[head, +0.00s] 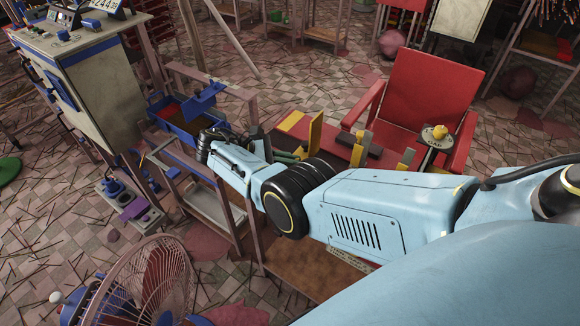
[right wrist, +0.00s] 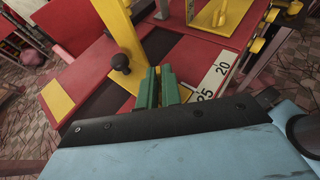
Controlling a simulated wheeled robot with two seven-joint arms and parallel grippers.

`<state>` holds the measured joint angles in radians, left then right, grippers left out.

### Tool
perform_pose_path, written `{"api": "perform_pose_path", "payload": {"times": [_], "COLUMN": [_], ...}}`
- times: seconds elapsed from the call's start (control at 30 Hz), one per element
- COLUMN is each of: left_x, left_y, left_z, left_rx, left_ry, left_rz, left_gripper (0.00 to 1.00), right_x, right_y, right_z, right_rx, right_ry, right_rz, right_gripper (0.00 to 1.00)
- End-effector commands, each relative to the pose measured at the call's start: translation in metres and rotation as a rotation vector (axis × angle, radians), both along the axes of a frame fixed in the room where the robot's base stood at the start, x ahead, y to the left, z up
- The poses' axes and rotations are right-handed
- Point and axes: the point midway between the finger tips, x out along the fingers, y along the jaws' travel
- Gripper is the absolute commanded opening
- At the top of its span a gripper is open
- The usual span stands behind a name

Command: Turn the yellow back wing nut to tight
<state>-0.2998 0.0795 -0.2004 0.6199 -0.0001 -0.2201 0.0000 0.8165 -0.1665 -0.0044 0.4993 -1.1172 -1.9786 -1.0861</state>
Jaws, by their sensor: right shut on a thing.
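My left gripper is out of view.
A white scale strip (right wrist: 214,78) with numbers lies right of the fingers. Yellow knobs (right wrist: 257,46) line the right side.

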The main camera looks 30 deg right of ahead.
Motion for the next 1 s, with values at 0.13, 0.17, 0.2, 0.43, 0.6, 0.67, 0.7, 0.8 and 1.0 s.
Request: {"api": "perform_pose_path", "payload": {"times": [0.13,0.17,0.2,0.43,0.6,0.67,0.7,0.8,1.0], "left_x": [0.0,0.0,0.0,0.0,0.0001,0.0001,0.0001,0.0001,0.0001], "left_y": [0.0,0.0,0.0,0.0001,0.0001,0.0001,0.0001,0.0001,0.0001], "left_z": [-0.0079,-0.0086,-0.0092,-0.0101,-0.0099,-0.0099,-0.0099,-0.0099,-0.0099], "left_rx": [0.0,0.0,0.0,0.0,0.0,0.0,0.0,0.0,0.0], "left_ry": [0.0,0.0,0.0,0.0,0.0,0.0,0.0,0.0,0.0], "left_rz": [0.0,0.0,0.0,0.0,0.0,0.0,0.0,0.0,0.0], "left_gripper": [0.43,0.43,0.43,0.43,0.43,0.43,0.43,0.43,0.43], "right_x": [0.0004,0.0002,-0.0001,-0.0003,-0.0003,-0.0004,-0.0004,-0.0004,-0.0003], "right_y": [-0.0003,-0.0004,-0.0004,-0.0004,-0.0005,-0.0006,-0.0006,-0.0006,-0.0006], "right_z": [-0.0015,-0.0014,-0.0014,-0.0005,-0.0006,-0.0006,-0.0006,-0.0006,-0.0005], "right_rx": [0.002,0.001,0.002,0.001,0.001,0.001,0.001,0.001,0.001], "right_ry": [-0.001,0.0,0.001,0.0,0.0,0.0,0.0,0.0,0.0], "right_rz": [-0.042,-0.048,-0.053,-0.068,-0.068,-0.068,-0.067,-0.067,-0.067], "right_gripper": [0.0,0.0,0.0,0.0,0.0,0.0,0.08,0.21,0.28]}}
